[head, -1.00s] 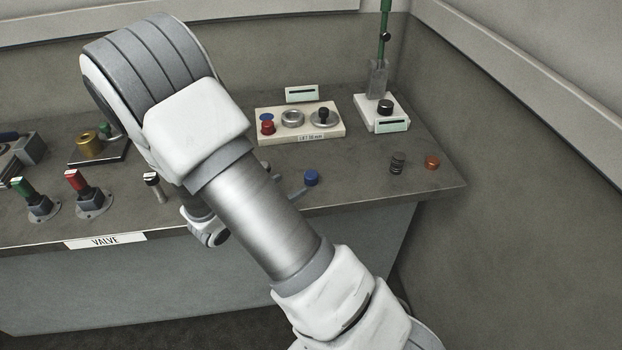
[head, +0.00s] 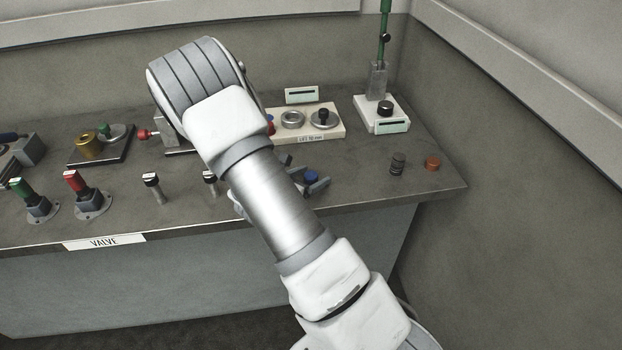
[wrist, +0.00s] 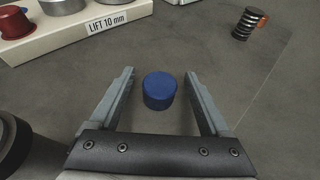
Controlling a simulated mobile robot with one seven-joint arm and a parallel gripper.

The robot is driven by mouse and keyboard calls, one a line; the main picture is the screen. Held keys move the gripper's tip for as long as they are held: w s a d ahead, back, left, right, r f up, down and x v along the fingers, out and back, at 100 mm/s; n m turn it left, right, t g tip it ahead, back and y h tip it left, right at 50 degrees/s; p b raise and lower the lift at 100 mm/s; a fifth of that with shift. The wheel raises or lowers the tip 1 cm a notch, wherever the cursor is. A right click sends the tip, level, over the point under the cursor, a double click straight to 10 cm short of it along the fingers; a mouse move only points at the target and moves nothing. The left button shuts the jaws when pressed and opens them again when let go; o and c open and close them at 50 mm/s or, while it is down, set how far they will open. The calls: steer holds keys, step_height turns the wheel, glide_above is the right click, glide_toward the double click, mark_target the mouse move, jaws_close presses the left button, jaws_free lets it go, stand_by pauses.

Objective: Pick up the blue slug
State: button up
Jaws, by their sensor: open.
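The blue slug (wrist: 159,91) is a short round cylinder standing on the grey bench top. In the wrist view it lies between the two fingers of my gripper (wrist: 159,88), with a gap on each side. My gripper is open and holds nothing. In the head view the slug (head: 311,176) shows near the bench's front edge, between the fingertips of my gripper (head: 308,181). My arm hides part of the gripper there.
A white base labelled "LIFT 10 mm" (wrist: 70,38) stands behind and left of the slug. A dark ribbed stack (head: 398,163) and an orange piece (head: 432,163) are to the right. Valve levers (head: 88,195) stand at the left. Bench (head: 355,185) is clear right of the slug.

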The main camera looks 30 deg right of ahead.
jaws_close()
stand_by(0.3)
steer(key=shift+r, duration=0.15)
